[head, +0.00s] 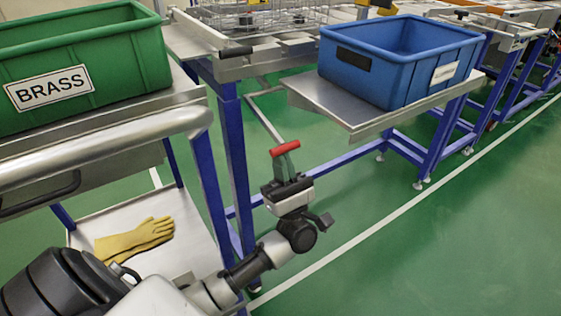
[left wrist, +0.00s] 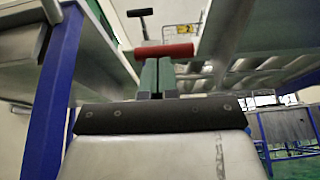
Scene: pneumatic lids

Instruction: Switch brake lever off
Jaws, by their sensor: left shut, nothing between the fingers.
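A lever with a red crosswise grip (head: 285,148) shows in the head view, by the blue-framed bench; I take it for the brake lever. Its red grip (left wrist: 165,52) also shows in the left wrist view, right across the finger ends. My left gripper (head: 286,163) is shut and empty, pointing up at the red grip. Its fingers (left wrist: 157,75) are close together in the left wrist view. The fingertips appear at or just behind the grip; I cannot tell whether they touch. My right gripper is not in view.
A black handle (head: 236,52) sticks out from the bench above. A blue crate (head: 395,75) stands on a metal shelf at right. A green BRASS crate (head: 90,62) sits on a cart at left, with yellow gloves (head: 135,238) on its lower shelf. Green floor is clear at lower right.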

